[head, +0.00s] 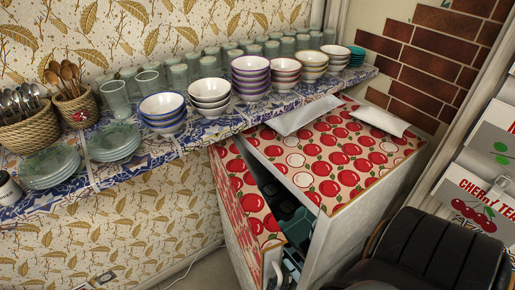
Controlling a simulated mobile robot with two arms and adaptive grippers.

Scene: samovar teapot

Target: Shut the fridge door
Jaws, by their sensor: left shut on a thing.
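The fridge (365,165) has a top patterned with red apples and stands below the right end of the shelf. Its door (238,190) is ajar, with a dark wedge-shaped gap that widens towards me. Teal things show inside the gap. A pale handle (272,264) is on the door's near end. My left gripper (289,262) is at this near end beside the handle, small and partly hidden, and shut on the door; the exact grip on it is unclear. My right gripper is out of view.
A blue-patterned shelf (110,178) above the door's side carries bowls, glasses, plates and utensil baskets. Two pale sheets (305,116) lie on the fridge. A dark padded object (440,250) fills the lower right, near boxes (480,200).

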